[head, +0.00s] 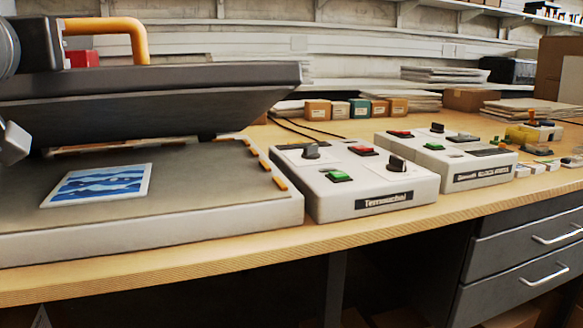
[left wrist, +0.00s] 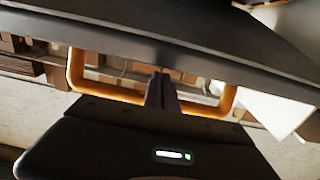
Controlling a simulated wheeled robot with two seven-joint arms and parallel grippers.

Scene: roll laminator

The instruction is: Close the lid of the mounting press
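The mounting press stands at the left in the head view. Its dark lid (head: 150,95) is raised and tilted above the flat grey bed (head: 215,190). A blue-and-white wave print (head: 98,185) lies face up on the bed. An orange handle (head: 108,25) stands up from the lid; its loop also shows in the left wrist view (left wrist: 75,70). My left gripper (left wrist: 161,74) is at this handle, its narrow fingers together and crossing the loop's near bar. No gap or held thing shows between them; contact with the bar is unclear. My right gripper is not in view.
Two control boxes with knobs and buttons (head: 365,180) (head: 445,160) stand right of the press. Small cartons (head: 360,108) and stacked boards (head: 445,75) are behind. A grey drawer unit (head: 520,250) is under the wooden bench top (head: 310,240). Orange tabs line the bed's right edge.

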